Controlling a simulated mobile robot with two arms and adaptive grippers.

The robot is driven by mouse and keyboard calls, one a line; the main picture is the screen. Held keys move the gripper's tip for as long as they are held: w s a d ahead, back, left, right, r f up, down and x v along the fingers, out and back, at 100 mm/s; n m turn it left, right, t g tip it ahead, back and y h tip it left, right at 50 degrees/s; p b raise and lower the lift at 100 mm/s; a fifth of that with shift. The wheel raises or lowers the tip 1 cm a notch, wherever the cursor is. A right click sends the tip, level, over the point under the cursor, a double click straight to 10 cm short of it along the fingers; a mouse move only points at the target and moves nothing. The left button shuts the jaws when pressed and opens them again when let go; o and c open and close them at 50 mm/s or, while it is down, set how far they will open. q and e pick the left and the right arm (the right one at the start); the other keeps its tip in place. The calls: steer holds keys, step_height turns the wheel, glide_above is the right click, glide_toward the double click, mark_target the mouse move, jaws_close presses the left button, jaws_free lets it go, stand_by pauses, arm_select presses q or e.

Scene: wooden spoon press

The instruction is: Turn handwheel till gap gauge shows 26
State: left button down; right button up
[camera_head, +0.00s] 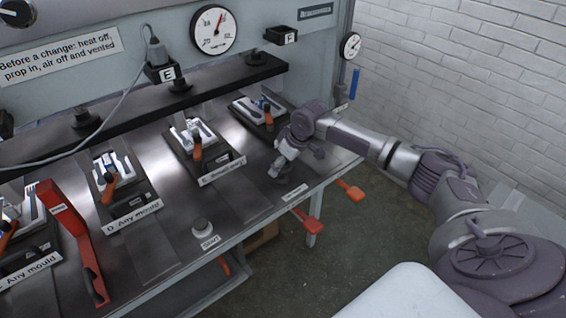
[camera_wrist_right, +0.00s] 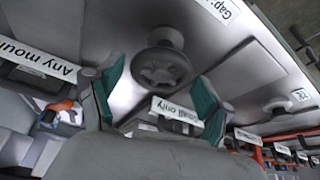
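A grey spoked handwheel (camera_wrist_right: 160,70) shows in the right wrist view, beyond and between the teal finger pads. My right gripper (camera_wrist_right: 158,98) is open, with its fingers well apart and nothing between the pads. In the head view my right gripper (camera_head: 282,163) is over the press table near its front edge; it hides most of the handwheel there. A large round dial (camera_head: 215,29) with a red needle pointing up and slightly right is on the back panel. A smaller dial (camera_head: 350,45) is to its right. I cannot read which dial is the gap gauge. My left gripper is not in view.
Several moulds with orange handles stand on the steel table, including one labelled D (camera_head: 122,186). A red prop (camera_head: 75,240) lies at the left. A start button (camera_head: 202,227) and orange pedals or levers (camera_head: 307,221) are at the front. Open floor lies to the right.

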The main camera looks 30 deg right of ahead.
steer(key=c, duration=0.7)
steer(key=shift+r+m+p, duration=0.15)
steer(key=shift+m+p, duration=0.15)
steer(key=shift+p, duration=0.25)
steer(key=m+p, duration=0.1)
steer(key=p, duration=0.1)
steer(key=m+h+p, duration=0.1)
steer(key=m+p, duration=0.1)
steer(key=p, duration=0.1)
steer(key=shift+a+r+m+h+p, duration=0.1)
steer(key=shift+a+m+h+p, duration=0.05)
steer(key=shift+m+h+p, duration=0.55)
steer(key=shift+m+p, duration=0.5)
steer(key=shift+p, duration=0.05)
steer(key=shift+f, duration=0.2)
steer(key=o, duration=1)
steer(key=shift+r, duration=0.1)
